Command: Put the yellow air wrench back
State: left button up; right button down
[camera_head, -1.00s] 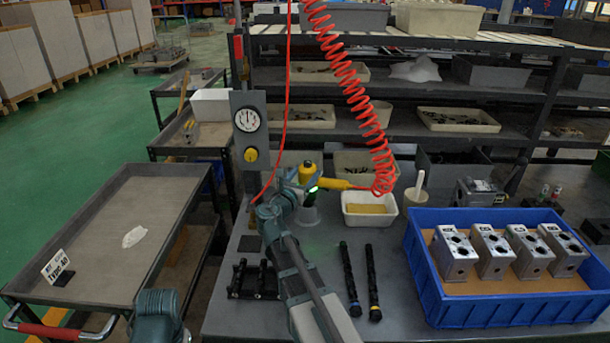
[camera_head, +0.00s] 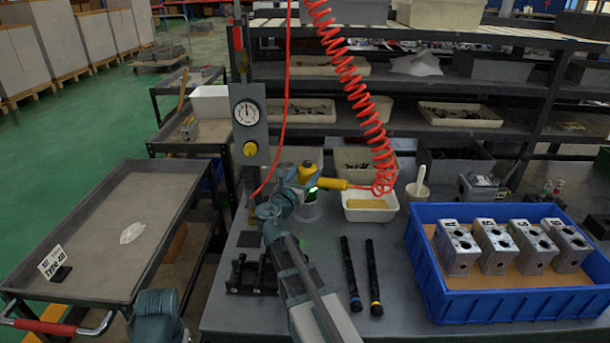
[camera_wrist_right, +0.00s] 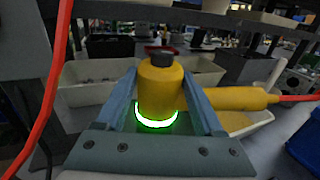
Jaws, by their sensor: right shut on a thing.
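The yellow air wrench (camera_head: 331,184) stands with its body upright and its handle pointing right, joined to a red coiled hose (camera_head: 352,92). My right gripper (camera_wrist_right: 166,88) is shut on the wrench's yellow body (camera_wrist_right: 161,88), with one finger on each side. A green glowing ring circles the wrench's lower end. A pale cup-like holder (camera_head: 308,210) is directly below the wrench in the head view; I cannot tell whether the wrench's tip is inside it. My left gripper is out of view; only part of my left arm shows at the bottom.
A white bin (camera_head: 370,214) is just right of the holder. Two black rods (camera_head: 351,275) and a black rack (camera_head: 252,275) lie in front. A blue crate (camera_head: 520,306) with several metal valve blocks (camera_head: 457,248) fills the right. A gauge post (camera_head: 249,125) stands behind left.

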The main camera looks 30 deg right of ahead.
jog(key=shift+f, duration=0.15)
grip_release()
jog(key=v, duration=1.4)
jog(key=shift+d, duration=0.1)
jog(key=x, duration=1.3)
jog(key=shift+w+d, duration=0.3)
